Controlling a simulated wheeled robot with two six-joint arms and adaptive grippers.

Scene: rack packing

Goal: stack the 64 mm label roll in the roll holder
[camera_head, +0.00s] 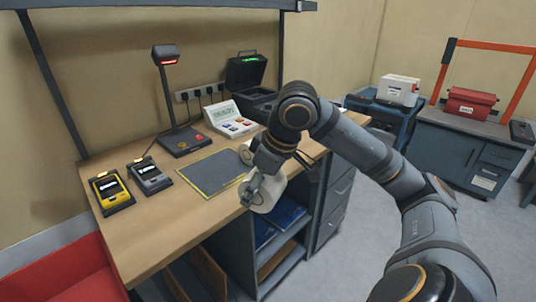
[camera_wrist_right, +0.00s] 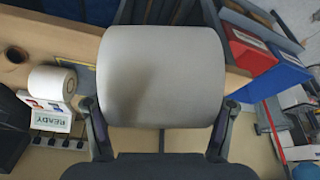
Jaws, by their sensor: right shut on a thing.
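A large white label roll (camera_head: 267,192) is held by my right gripper (camera_head: 256,186) at the front edge of the desk, in the head view. In the right wrist view the same roll (camera_wrist_right: 160,70) fills the middle, with a finger of my right gripper (camera_wrist_right: 160,118) on each side of it. A second white roll (camera_head: 246,153) is partly hidden behind my right arm. It also shows on the desk in the right wrist view (camera_wrist_right: 50,82). I cannot make out the roll holder; whether the second roll sits on it cannot be told. My left gripper is not in view.
The wooden desk (camera_head: 140,237) carries a grey mat (camera_head: 210,172), a yellow device (camera_head: 110,191), a grey device (camera_head: 148,177), a lamp-like scanner (camera_head: 183,140) and a scale (camera_head: 229,121). A red bin (camera_head: 62,278) stands at the left. Shelves with blue items lie below the desk.

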